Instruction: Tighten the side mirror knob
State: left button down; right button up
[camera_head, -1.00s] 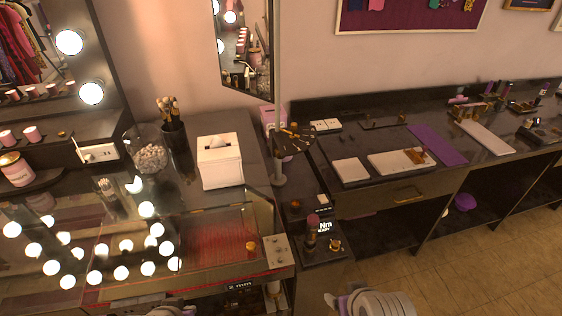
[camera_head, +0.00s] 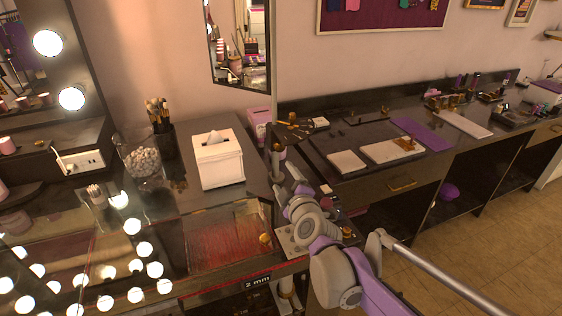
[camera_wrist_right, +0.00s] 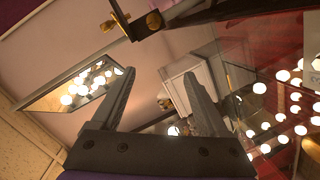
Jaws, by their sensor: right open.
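The side mirror (camera_head: 240,50) hangs on a slim pole at the wall in the head view. It also shows at the left of the wrist view (camera_wrist_right: 62,97). A small gold knob (camera_wrist_right: 153,20) sits on a dark bracket at the top of the wrist view. My right gripper (camera_head: 284,172) is at the pole, below the mirror, and its fingers are small and partly merged with the clutter. In the wrist view the right gripper (camera_wrist_right: 158,76) is open and empty, with the knob beyond its fingertips. My left gripper is not in view.
A white tissue box (camera_head: 218,162) and a glass jar of white balls (camera_head: 143,162) stand left of the pole. A glass-topped case (camera_head: 230,240) lies below them. A counter with white pads (camera_head: 392,151) and a purple mat (camera_head: 422,133) stretches right.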

aim_at(280, 148)
jog(key=w+f+n+h+b, duration=0.1)
jog(key=w, duration=0.2)
jog(key=w+f+t+h+b, duration=0.1)
jog(key=w+f+h, duration=0.1)
jog(key=w, duration=0.1)
jog(key=w+a+f+n+t+h+b, duration=0.1)
jog(key=w, duration=0.2)
jog(key=shift+w+a+f+n+h, duration=0.1)
jog(key=shift+w+f+n+h, duration=0.2)
jog(key=shift+f+h, duration=0.1)
jog(key=w, duration=0.3)
jog(key=w+p, duration=0.1)
jog(key=w, duration=0.3)
jog(key=w+d, duration=0.1)
jog(key=w, duration=0.2)
jog(key=shift+w, duration=0.35)
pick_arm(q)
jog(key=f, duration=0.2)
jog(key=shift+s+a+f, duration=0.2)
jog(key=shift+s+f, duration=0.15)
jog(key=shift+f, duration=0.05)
